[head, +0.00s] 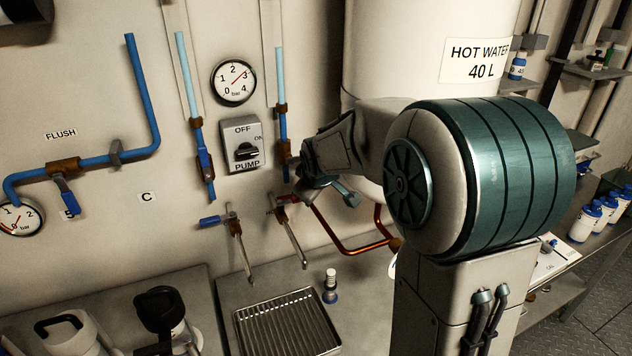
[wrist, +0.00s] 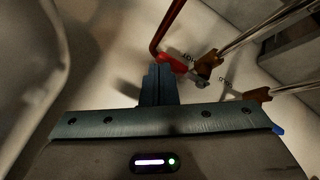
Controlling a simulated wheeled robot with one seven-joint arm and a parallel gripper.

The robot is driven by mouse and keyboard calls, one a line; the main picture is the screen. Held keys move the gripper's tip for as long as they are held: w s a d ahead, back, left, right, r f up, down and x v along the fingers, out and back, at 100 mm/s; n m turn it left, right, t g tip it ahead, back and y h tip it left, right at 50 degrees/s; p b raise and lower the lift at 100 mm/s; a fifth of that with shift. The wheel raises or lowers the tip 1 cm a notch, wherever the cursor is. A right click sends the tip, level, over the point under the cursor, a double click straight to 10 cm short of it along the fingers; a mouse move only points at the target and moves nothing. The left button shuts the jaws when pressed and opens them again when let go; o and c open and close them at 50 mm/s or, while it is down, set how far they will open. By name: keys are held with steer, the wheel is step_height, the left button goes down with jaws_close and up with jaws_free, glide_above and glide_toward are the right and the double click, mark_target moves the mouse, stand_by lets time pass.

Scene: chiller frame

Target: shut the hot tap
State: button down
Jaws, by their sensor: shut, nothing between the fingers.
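The hot tap (wrist: 207,65) has a brass body, a metal spout and a red handle (wrist: 172,62), beside a HOT label in the wrist view. In the head view the red handle (head: 287,198) shows just left of my gripper (head: 303,190). My gripper is shut and empty. In the wrist view its fingertips (wrist: 160,70) are right beside the red handle's end, on its left. I cannot tell whether they touch. My gripper and wrist hide part of the wall by the tap in the head view.
The cold tap with a blue handle (head: 210,221) is left of the hot tap. Red-copper pipes (head: 340,243) run below my gripper. A white hot water tank (head: 400,50) stands behind my arm. A drain grate (head: 285,325) and a small bottle (head: 330,287) are below.

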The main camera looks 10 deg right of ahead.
steer(key=s+f+v, duration=0.1)
steer(key=v, duration=0.8)
steer(key=s+f+m+g, duration=0.2)
steer(key=s+f+m, duration=0.1)
steer(key=s, duration=0.9)
steer(key=s+f+m+g, duration=0.2)
steer(key=s+f+m, duration=0.2)
steer(key=s, duration=0.7)
steer(key=shift+s+f+m, duration=0.2)
steer(key=shift+s+m, duration=0.2)
steer(key=shift+m, duration=0.3)
